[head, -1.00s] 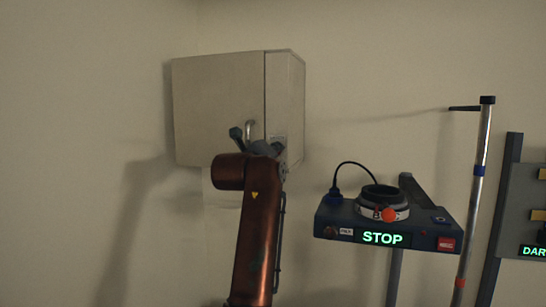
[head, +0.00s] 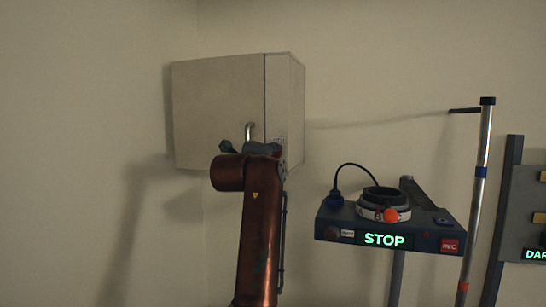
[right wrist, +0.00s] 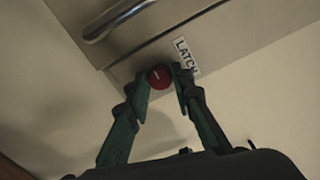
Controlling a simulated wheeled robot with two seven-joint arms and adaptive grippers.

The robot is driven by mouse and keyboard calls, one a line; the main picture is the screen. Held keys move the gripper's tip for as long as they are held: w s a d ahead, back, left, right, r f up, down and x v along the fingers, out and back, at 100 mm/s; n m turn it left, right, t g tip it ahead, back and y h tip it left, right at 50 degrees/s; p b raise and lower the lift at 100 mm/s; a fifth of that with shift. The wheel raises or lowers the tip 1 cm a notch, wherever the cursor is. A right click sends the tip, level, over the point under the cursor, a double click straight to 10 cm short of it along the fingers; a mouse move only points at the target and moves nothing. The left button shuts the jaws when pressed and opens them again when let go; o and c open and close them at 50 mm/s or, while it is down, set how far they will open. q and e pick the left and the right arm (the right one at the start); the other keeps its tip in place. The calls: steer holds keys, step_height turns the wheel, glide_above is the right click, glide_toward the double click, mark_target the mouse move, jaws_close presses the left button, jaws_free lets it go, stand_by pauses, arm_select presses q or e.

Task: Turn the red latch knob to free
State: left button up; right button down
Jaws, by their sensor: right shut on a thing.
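The red latch knob (right wrist: 160,76) is on the underside edge of a pale cabinet, beside a white LATCH label (right wrist: 187,56) in the right wrist view. A light line marks the knob's face. My right gripper (right wrist: 161,85) has one green finger on each side of the knob and is shut on it. My left gripper is not in view.
To the right stands a dark device (head: 425,232) with a lit STOP sign, a ring-shaped part (head: 385,203) and an orange ball (head: 391,215). A metal pole (head: 478,190) and a panel (head: 525,200) stand farther right. The wall left of the cabinet is clear.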

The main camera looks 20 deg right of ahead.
steer(key=shift+r, duration=0.1)
steer(key=c, duration=1.7)
jaws_free()
steer(key=shift+w, duration=0.1)
steer(key=v, duration=1.2)
